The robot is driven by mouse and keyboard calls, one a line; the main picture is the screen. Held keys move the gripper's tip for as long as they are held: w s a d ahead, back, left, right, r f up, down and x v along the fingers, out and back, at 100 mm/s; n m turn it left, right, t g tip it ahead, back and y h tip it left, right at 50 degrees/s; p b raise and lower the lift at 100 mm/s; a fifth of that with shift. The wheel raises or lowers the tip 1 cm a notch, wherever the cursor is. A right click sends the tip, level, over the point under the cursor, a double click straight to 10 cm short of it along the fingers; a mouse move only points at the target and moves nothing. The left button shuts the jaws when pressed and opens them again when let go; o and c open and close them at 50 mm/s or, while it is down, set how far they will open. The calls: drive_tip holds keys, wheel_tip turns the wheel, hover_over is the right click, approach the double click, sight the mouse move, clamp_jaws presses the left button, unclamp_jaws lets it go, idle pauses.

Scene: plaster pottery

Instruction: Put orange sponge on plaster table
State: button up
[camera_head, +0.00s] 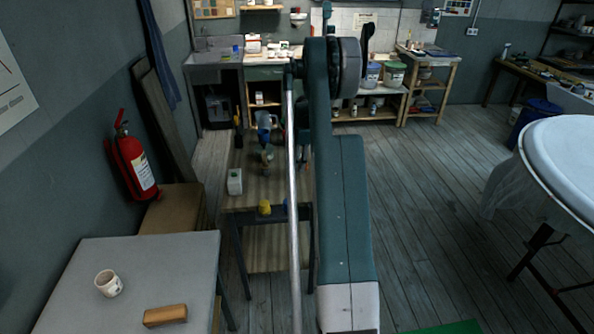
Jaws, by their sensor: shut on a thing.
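My arm rises through the middle of the head view, and I cannot make out my gripper, its fingers or anything held in it; the arm may hide them. An orange-brown block (165,315), possibly the sponge, lies on the grey-topped table (134,262) at the lower left. I cannot tell from this view which table is the plaster table.
A white mug (109,283) stands near the block. A white container (234,181) and a blue-grey tool (264,130) are on the wooden-topped table. A red extinguisher (131,165) hangs at left. A large white round-topped table (565,165) stands right.

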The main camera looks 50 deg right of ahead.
drive_tip(key=shift+f, duration=1.85)
drive_tip(key=shift+f, duration=0.15)
drive_tip(key=o, duration=0.8)
drive_tip(key=shift+r, duration=0.2)
drive_tip(key=r, duration=0.8)
drive_tip(key=s+d+r, duration=0.1)
drive_tip(key=r, duration=0.3)
drive_tip(key=shift+f, duration=0.1)
